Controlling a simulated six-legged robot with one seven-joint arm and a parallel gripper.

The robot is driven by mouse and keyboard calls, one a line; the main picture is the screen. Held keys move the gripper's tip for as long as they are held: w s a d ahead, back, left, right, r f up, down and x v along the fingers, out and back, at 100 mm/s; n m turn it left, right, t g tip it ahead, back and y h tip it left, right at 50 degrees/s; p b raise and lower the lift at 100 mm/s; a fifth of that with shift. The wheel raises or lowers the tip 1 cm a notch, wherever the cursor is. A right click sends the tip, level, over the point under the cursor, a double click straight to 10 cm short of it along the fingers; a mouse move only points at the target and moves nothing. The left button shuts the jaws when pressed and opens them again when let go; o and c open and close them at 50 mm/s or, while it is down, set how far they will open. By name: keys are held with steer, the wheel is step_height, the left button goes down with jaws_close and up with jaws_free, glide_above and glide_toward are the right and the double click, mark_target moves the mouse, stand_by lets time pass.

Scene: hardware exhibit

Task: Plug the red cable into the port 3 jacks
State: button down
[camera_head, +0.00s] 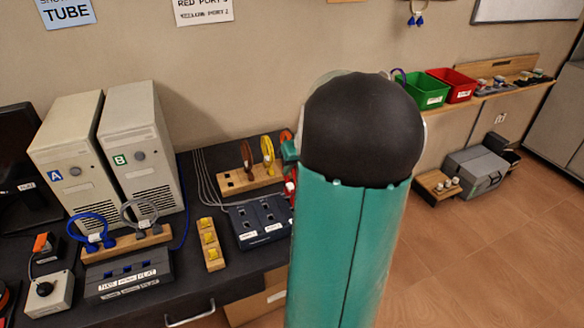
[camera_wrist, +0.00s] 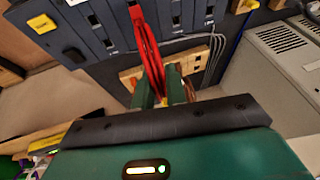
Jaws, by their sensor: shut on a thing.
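The red cable (camera_wrist: 148,45) is a folded loop held between the green fingers of my gripper (camera_wrist: 165,90) in the wrist view. Its upper end reaches the dark blue port panel (camera_wrist: 100,35); I cannot tell whether its plug touches a jack. In the head view a bit of the red cable (camera_head: 291,186) shows beside my arm, at the right end of the port panel (camera_head: 262,238). My arm hides most of the gripper (camera_head: 290,152) and part of the panel. The labels are too small to read.
A wooden cable rack (camera_head: 232,188) with brown and yellow cables stands behind the panel. A wooden strip with yellow blocks (camera_head: 211,238) is left of it. Two computer towers (camera_head: 135,150), a second dark panel (camera_head: 125,275) and blue cables fill the left. Grey wires run behind.

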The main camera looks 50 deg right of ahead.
steer(key=shift+f, duration=1.05)
stand_by(2.2)
steer(key=c, duration=1.3)
jaws_free()
steer(key=shift+c, duration=0.2)
steer(key=shift+o, duration=0.4)
steer(key=o, duration=0.6)
steer(key=shift+c, duration=0.2)
steer(key=shift+r, duration=0.1)
steer(key=v, duration=0.7)
steer(key=shift+r, duration=0.2)
